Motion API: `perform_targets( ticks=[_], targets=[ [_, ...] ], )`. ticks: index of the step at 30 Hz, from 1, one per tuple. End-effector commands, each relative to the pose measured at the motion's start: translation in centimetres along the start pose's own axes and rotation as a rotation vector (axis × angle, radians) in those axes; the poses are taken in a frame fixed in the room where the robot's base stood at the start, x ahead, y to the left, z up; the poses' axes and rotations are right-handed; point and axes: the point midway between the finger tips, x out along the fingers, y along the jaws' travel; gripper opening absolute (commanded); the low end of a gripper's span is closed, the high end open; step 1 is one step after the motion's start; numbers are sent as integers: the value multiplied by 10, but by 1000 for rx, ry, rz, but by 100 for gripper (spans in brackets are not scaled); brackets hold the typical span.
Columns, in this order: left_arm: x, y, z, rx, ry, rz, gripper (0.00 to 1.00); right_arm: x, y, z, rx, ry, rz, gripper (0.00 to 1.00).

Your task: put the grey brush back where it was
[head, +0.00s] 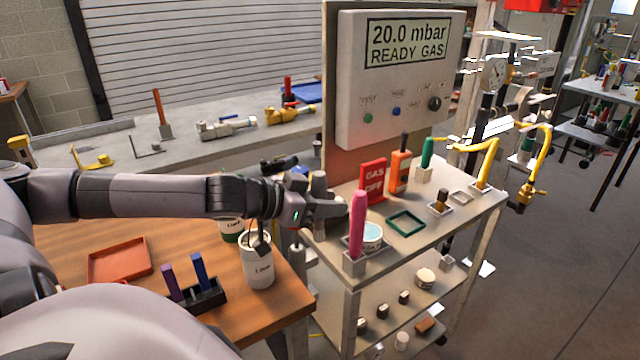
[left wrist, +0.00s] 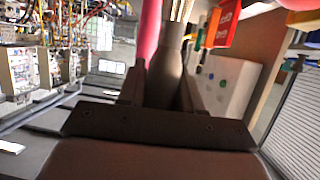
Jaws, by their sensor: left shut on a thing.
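My left gripper (head: 330,206) reaches in from the left to the near left corner of the cart top and is shut on the grey brush (head: 318,186). In the left wrist view the brush (left wrist: 168,78) stands between the fingers, with pale bristles (left wrist: 182,10) at its far end. The fingers hide part of it in the head view. A pink-handled tool (head: 358,222) stands in a grey block just right of the gripper; it also shows in the left wrist view (left wrist: 150,28). I cannot tell which spot is the brush's own. My right gripper is not in view.
A wooden table (head: 215,322) with a labelled can (head: 257,262) stands at left.

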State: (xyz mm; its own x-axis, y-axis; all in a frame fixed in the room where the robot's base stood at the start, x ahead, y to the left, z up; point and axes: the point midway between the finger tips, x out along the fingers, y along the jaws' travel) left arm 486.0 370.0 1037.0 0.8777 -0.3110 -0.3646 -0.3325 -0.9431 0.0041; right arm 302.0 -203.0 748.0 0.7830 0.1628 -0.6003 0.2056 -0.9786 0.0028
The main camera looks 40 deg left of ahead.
Motion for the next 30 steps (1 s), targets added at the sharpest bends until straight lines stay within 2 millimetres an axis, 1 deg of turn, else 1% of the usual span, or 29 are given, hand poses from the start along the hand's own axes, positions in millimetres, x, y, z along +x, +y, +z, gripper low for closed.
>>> perform_targets(
  ticks=[1,14,15,24,26,30],
  targets=[
    [1,11,4,-15,10,-13,0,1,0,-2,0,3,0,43],
    [11,83,51,-69,10,-147,0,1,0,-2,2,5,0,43],
    [12,89,57,-74,7,-160,0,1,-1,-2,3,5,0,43],
    [20,141,92,-112,2,-257,0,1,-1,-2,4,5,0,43],
    [21,151,98,-119,3,-275,0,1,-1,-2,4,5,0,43],
    [23,163,107,-122,4,-302,0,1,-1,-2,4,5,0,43]
  ],
)
